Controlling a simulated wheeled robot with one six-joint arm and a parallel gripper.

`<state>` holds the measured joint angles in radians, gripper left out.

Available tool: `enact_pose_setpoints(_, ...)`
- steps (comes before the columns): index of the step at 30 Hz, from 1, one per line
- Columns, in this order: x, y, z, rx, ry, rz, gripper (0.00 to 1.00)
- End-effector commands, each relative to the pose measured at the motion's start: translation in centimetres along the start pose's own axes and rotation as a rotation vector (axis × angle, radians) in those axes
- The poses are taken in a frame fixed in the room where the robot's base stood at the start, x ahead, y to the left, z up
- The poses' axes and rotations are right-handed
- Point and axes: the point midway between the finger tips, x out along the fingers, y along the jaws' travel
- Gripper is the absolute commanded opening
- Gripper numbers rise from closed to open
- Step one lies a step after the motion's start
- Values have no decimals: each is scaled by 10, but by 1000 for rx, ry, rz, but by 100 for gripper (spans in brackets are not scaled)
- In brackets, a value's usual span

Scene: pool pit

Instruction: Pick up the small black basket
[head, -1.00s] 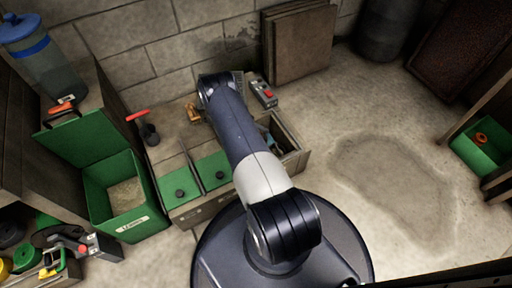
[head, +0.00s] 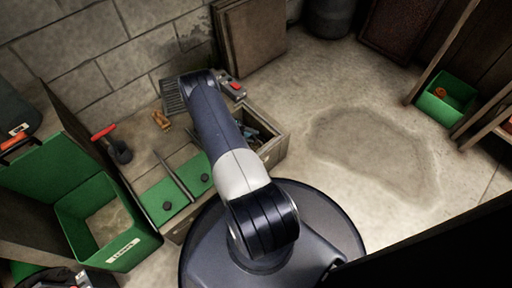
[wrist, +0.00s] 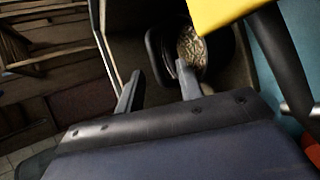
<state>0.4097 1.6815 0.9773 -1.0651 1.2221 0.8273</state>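In the wrist view, a small black rounded container (wrist: 217,67), which looks like the small black basket, lies just beyond my fingertips, with light speckled contents (wrist: 191,46) inside. My gripper (wrist: 160,78) has its two fingers apart, with nothing clearly held between them. The container's near part is partly behind the right finger, and I cannot tell whether they touch. In the head view, my arm hides the gripper, and I cannot make out the basket there.
A yellow object (wrist: 215,12) and a teal surface (wrist: 288,70) are close on the right in the wrist view. In the head view, a green bin (head: 135,243) stands left, a wooden box (head: 270,150) lies behind my arm, and a green crate (head: 440,108) is far right. Floor (head: 330,195) is open at right.

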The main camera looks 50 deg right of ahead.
Motion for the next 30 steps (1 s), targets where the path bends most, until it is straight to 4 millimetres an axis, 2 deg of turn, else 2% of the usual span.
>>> enact_pose_setpoints(7, 3, 0, 0, 0, 1, 0, 34)
enact_pose_setpoints(20, 3, 0, 0, 0, 0, 0, 0)
enact_pose_setpoints(30, 3, 0, 0, 0, 1, 0, 0)
